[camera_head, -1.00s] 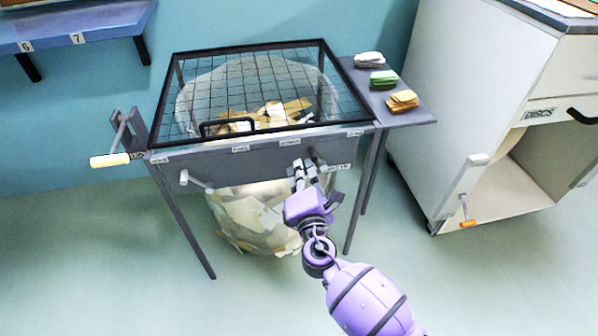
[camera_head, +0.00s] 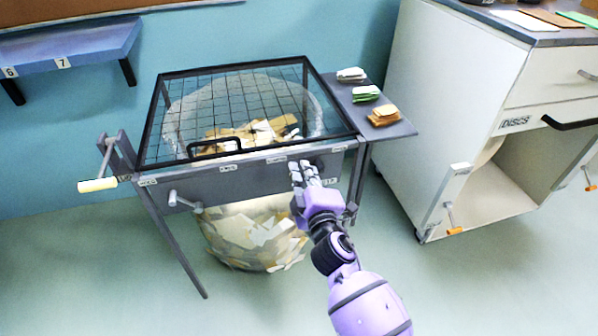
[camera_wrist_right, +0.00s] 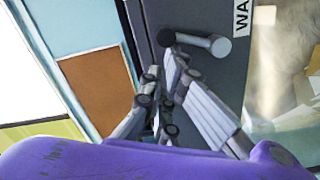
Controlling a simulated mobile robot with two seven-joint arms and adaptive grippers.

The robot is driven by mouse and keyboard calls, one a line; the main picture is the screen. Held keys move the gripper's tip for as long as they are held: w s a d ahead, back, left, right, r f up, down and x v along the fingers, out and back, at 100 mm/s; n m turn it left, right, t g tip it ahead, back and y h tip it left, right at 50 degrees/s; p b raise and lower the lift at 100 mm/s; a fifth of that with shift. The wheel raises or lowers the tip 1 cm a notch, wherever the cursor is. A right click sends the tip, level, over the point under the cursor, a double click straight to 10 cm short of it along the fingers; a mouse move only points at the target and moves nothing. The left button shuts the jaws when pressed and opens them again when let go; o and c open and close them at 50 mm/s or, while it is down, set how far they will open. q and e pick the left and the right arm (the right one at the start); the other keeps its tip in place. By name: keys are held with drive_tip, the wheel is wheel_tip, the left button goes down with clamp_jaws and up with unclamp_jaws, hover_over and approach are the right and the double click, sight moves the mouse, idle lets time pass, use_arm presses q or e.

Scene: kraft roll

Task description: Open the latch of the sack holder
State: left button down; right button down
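The sack holder is a grey table-like frame with a front panel (camera_head: 240,180), a black wire-grid lid (camera_head: 250,110) and a clear sack of paper scraps (camera_head: 258,240) below. A light grey lever (camera_head: 185,201) sits at the panel's left. Another lever (camera_wrist_right: 203,43) with a dark round pivot shows in the right wrist view, beside a partly cut-off label. My right gripper (camera_head: 303,168) is at the panel's right part. In the wrist view its fingertips (camera_wrist_right: 168,68) converge just below this lever; contact and grip are unclear. My left gripper is out of view.
A cream-handled crank (camera_head: 98,185) sticks out at the frame's left. A side shelf (camera_head: 395,130) holds several small stacks. A white cabinet (camera_head: 460,90) with an open lower compartment stands at right. A blue shelf (camera_head: 70,55) is on the left wall. The floor in front is open.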

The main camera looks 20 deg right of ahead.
drive_tip(key=shift+d+r+m+p, duration=0.3)
drive_tip(key=shift+d+m, duration=0.2)
drive_tip(key=shift+m, duration=0.3)
drive_tip(key=shift+d+f+m+p, duration=0.1)
drive_tip(key=shift+d+m+p, duration=0.4)
drive_tip(key=shift+m, duration=0.2)
drive_tip(key=shift+d+m, duration=0.15)
drive_tip(key=shift+m, duration=0.15)
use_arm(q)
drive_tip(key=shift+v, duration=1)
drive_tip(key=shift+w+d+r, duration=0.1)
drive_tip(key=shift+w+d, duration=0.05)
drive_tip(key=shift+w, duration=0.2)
use_arm(e)
drive_tip(key=shift+d+f, duration=0.1)
